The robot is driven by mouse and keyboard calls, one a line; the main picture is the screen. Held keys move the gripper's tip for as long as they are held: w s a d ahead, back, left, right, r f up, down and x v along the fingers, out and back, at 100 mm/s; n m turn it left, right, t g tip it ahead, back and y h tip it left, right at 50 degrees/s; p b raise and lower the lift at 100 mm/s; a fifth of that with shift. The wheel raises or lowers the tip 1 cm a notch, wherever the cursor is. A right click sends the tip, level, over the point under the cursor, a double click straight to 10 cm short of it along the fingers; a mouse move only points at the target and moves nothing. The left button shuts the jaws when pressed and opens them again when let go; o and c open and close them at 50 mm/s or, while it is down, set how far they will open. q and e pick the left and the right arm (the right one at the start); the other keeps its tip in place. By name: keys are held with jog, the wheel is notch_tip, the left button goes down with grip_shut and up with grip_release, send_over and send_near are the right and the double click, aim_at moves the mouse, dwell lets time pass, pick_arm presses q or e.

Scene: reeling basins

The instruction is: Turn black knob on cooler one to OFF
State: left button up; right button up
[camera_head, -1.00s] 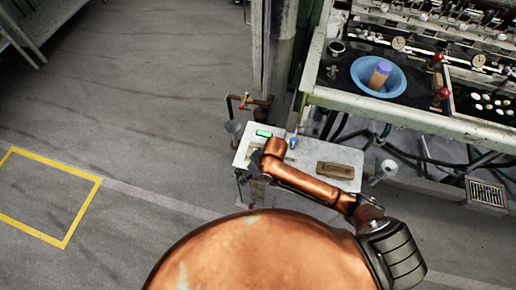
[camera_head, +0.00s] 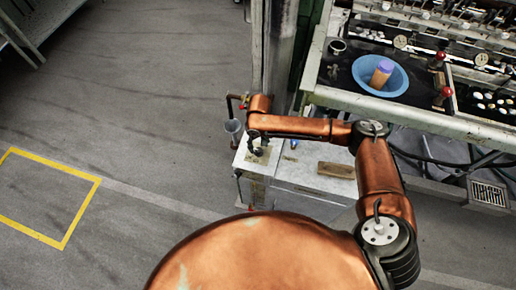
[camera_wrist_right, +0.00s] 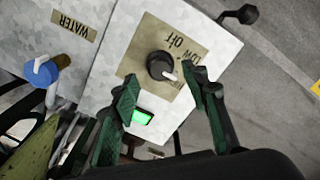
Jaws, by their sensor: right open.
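The black knob (camera_wrist_right: 160,66) sits on a tan label on the cooler's pale top in the right wrist view. Its white pointer faces the lower right of that picture, and the words "OFF" and "LOW" are beside it. My right gripper (camera_wrist_right: 161,82) is open, its green-padded fingers on either side of the knob, with no clear contact. In the head view the cooler (camera_head: 318,185) is a pale box at the centre, and my right gripper (camera_head: 257,149) is over its left end. The knob is not clear there. My left gripper is not in view.
A lit green display (camera_wrist_right: 142,117) is close to the fingers. A blue-handled tap (camera_wrist_right: 40,72) is by the "WATER" label. A thin pipe with a red handle (camera_head: 242,106) stands behind the cooler. The bench with a blue basin (camera_head: 361,70) is right; open floor is left.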

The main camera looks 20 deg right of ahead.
aim_at(259, 150)
jog(key=shift+f+b, duration=0.3)
jog(key=shift+f, duration=1.25)
jog(key=shift+c, duration=0.3)
grip_shut()
